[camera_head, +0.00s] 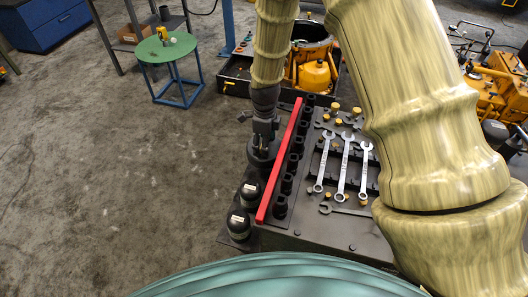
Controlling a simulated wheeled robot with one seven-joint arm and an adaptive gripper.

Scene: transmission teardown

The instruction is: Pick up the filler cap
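No part can be told for certain as the filler cap in the head view. Small round yellow caps (356,111) stand on the dark tool bench near its far edge, and others lie nearer the wrenches. Two dark domed parts with white labels, one farther (250,194) and one nearer (238,225), stand along the bench's left edge. My gripper (263,152) points down beside the far end of this row, left of the red bar. Its fingers are dark and small, and they blend with a dark round shape below them. I cannot tell whether it holds anything.
The bench (320,235) carries a long red bar (282,160), a row of black sockets (287,183) and several silver wrenches (345,165). Behind it is a dark tray with a yellow housing (314,74). A green round table (166,47) stands far left. The left floor is clear.

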